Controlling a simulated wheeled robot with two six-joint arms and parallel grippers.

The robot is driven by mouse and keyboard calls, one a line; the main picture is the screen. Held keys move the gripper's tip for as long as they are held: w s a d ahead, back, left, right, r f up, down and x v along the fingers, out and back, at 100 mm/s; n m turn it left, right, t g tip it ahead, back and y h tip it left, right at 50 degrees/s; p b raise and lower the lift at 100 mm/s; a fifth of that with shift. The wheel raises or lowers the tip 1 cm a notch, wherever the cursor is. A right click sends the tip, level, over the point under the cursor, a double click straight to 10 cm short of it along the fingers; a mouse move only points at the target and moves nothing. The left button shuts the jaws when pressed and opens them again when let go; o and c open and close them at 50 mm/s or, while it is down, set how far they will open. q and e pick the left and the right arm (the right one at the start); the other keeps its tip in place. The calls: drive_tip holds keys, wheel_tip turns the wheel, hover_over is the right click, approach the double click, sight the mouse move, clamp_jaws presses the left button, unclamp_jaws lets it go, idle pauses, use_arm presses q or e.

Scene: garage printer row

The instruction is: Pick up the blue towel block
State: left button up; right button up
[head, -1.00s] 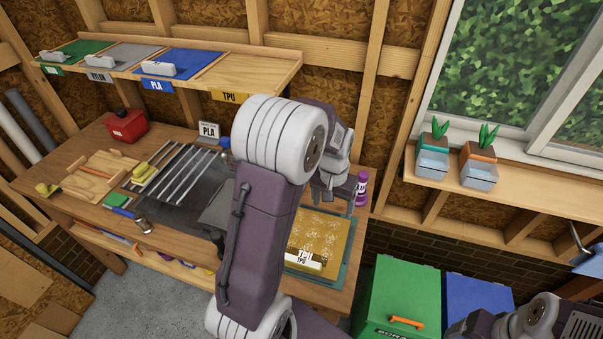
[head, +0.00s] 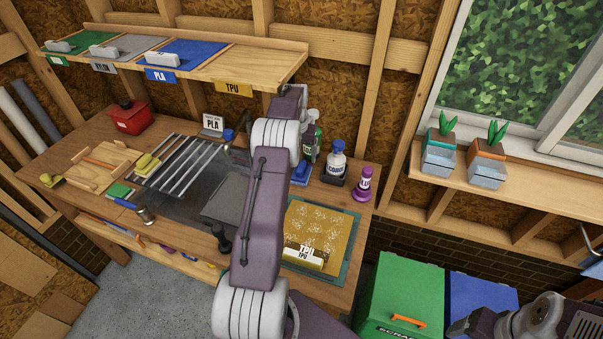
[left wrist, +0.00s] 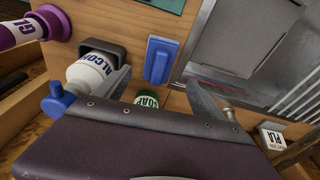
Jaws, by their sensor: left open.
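The blue towel block (head: 301,174) lies on the wooden workbench, left of the white bottle with the blue cap, partly covered by my left arm in the head view. In the left wrist view the blue towel block (left wrist: 160,60) is a flat blue piece with a raised bar, just beyond and between my fingers. My left gripper (left wrist: 163,92) is open and empty, apart from the block.
The alcohol bottle (left wrist: 92,70) in its dark holder is close beside one finger. A purple glue bottle (head: 365,184) stands farther right. The TPU shelf (head: 262,68) is above; a yellow plate (head: 318,232) lies in front.

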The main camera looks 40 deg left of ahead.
sight(301, 165)
use_arm(q)
drive_tip(key=f, duration=0.2)
drive_tip(key=shift+w+f+p, duration=0.2)
drive_tip(key=shift+f+p, duration=0.1)
drive_tip(key=shift+f, duration=0.05)
drive_tip(key=shift+w+a+f, duration=0.1)
drive_tip(key=shift+a+f, duration=0.05)
drive_tip(key=shift+f, duration=0.1)
drive_tip(key=shift+w+f, duration=0.1)
drive_tip(key=shift+f, duration=0.25)
drive_tip(key=f, duration=0.2)
drive_tip(key=f+p, duration=0.1)
drive_tip(key=shift+w+f+p, duration=0.3)
drive_tip(key=shift+w+f, duration=0.1)
drive_tip(key=shift+a+f, duration=0.1)
drive_tip(key=shift+f, duration=0.15)
drive_tip(key=c, duration=1.5)
